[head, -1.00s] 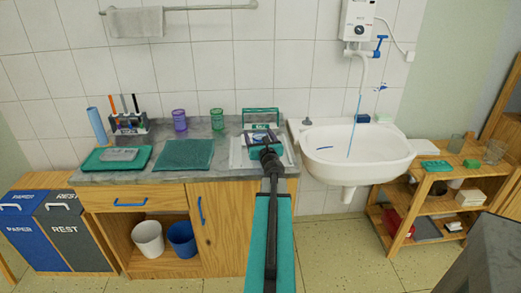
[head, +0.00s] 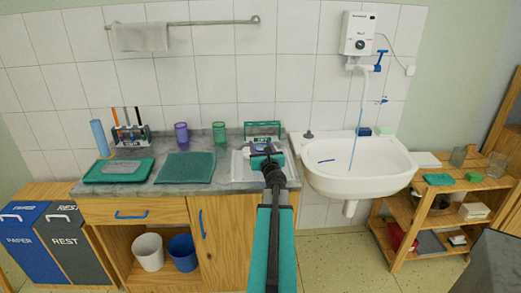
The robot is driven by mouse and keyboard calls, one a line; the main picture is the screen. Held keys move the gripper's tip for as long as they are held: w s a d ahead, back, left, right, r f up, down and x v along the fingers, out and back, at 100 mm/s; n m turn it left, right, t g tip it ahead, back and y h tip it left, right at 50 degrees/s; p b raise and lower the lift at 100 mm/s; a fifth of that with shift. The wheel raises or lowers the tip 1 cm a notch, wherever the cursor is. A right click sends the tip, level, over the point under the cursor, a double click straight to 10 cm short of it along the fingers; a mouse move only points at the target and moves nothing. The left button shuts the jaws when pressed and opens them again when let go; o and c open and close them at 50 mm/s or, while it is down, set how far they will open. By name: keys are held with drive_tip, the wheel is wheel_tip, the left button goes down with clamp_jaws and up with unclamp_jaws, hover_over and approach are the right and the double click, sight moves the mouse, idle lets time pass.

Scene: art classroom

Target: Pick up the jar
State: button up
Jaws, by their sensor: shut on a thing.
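My gripper (head: 267,159), with teal jaws, is shut on the jar. The jaws and wrist hide its lower part. I cannot tell whether the jar still touches the tray.
A teal rack (head: 262,129) stands close behind the jar. A green cup (head: 219,132) and a purple cup (head: 181,133) stand to the left, beyond a teal mat (head: 185,167). The white sink (head: 355,175) is close on the right.

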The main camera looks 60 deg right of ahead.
wheel_tip(320, 180, up, 2)
drive_tip(key=shift+r, duration=0.1)
drive_tip(key=s+a+p, duration=0.2)
drive_tip(key=s+a, duration=0.1)
drive_tip(key=s, duration=0.4)
drive_tip(key=shift+s+r, duration=0.35)
drive_tip(key=shift+r, duration=0.1)
drive_tip(key=p, duration=0.4)
drive_tip(key=shift+s+a, duration=0.2)
drive_tip(key=shift+s, duration=0.2)
drive_tip(key=shift+s+a+r+p, duration=0.15)
drive_tip(key=shift+s+p, duration=0.15)
drive_tip(key=shift+p, duration=0.95)
drive_tip(key=s+a+p, duration=0.2)
drive_tip(key=s+p, duration=0.3)
drive_tip(key=p, duration=0.5)
drive_tip(key=shift+s, duration=0.3)
